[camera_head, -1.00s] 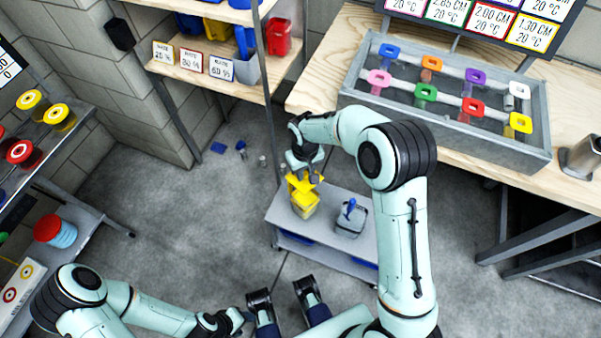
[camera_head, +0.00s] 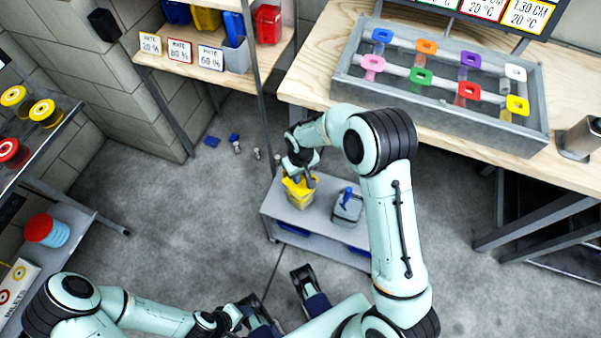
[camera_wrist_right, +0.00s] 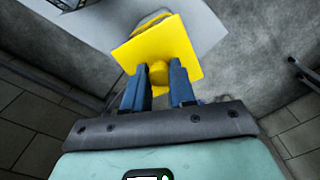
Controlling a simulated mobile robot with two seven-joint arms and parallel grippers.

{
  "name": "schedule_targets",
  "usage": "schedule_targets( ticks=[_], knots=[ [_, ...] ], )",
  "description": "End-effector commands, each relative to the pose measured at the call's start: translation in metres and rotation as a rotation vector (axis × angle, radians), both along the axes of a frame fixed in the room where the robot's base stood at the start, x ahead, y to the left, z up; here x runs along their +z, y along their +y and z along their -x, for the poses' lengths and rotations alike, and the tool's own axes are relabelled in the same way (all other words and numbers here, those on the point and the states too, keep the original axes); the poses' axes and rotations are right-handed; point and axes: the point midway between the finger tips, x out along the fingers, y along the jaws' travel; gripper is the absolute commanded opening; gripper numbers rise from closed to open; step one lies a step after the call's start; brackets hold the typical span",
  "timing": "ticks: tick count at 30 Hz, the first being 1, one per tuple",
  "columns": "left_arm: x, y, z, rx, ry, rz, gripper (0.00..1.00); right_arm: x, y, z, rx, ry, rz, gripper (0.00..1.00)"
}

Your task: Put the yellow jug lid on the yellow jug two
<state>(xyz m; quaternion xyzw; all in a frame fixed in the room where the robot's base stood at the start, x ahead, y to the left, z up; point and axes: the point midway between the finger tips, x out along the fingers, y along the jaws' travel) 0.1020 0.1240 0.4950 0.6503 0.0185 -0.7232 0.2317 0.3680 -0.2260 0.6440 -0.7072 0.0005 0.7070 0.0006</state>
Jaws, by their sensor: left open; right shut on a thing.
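The yellow jug lid (camera_wrist_right: 168,46) is a square yellow plate with a round knob. My right gripper (camera_wrist_right: 160,80) is shut on its knob in the right wrist view. In the head view the lid (camera_head: 296,184) is right over the yellow jug (camera_head: 301,201), which stands on the left part of a small grey cart. Whether the lid is seated on the jug or just above it cannot be told. The right wrist view shows the lid turned somewhat against the picture, hiding most of the jug. My left gripper (camera_head: 258,316) is low in the head view, away from the cart, its fingers unclear.
A clear container with a blue handle (camera_head: 347,206) stands on the grey cart (camera_head: 321,226), right of the jug. Shelves with jugs (camera_head: 267,24) stand behind. A workbench with a tray of coloured handles (camera_head: 443,122) is at right. Small parts (camera_head: 237,147) lie on the floor.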

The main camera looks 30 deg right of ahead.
Motion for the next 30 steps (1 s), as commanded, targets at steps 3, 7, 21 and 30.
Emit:
schedule_targets(
  ticks=[3,7,21,30],
  knots=[
    [0.0006,-0.0002,-0.0002,-0.001,0.0,0.0,0.51,0.0006,0.0,-0.0003,0.0,-0.001,0.0,0.0],
    [0.0007,-0.0001,0.0,0.0,0.0,0.0,0.51,0.0007,0.0,-0.0003,0.0,-0.001,0.0,0.0],
    [-0.0022,0.0,0.0006,0.0,0.001,0.0,0.51,-0.0032,0.0,0.0004,0.0,0.0,0.0,0.0],
    [-0.0034,0.0,0.0008,-0.001,0.002,0.0,0.51,-0.0053,0.0,0.0007,0.0,0.0,0.0,0.0]
  ],
)
